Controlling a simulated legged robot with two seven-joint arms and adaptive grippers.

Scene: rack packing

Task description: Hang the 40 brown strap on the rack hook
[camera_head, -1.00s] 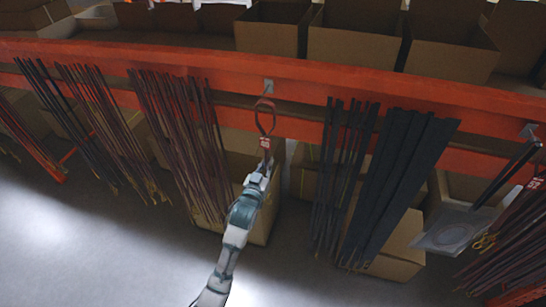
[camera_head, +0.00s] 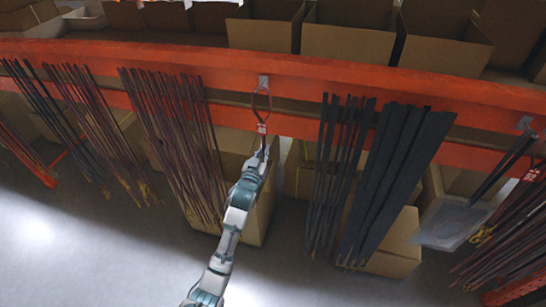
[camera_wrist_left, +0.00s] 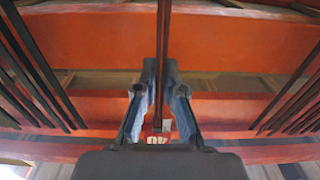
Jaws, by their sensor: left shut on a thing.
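The brown strap's loop (camera_head: 261,103) stands upright in front of the orange rack beam. Its red tag (camera_head: 262,128) sits just below the loop, and in the wrist view the tag (camera_wrist_left: 158,139) shows a 40. My left gripper (camera_head: 261,143) is shut on the strap below the loop. In the wrist view the left gripper's fingers (camera_wrist_left: 160,85) flank the strap (camera_wrist_left: 163,40), which runs up between them. The rack hook (camera_head: 263,80) is on the beam, and the loop's top overlaps its lower part in the head view. I cannot tell whether they touch. My right gripper is not in view.
Brown straps (camera_head: 180,135) hang in a dense bunch to the left, and wide black straps (camera_head: 398,175) hang to the right. A cardboard box (camera_head: 262,215) stands behind my arm. Open boxes (camera_head: 345,42) line the shelf above the orange beam (camera_head: 330,82).

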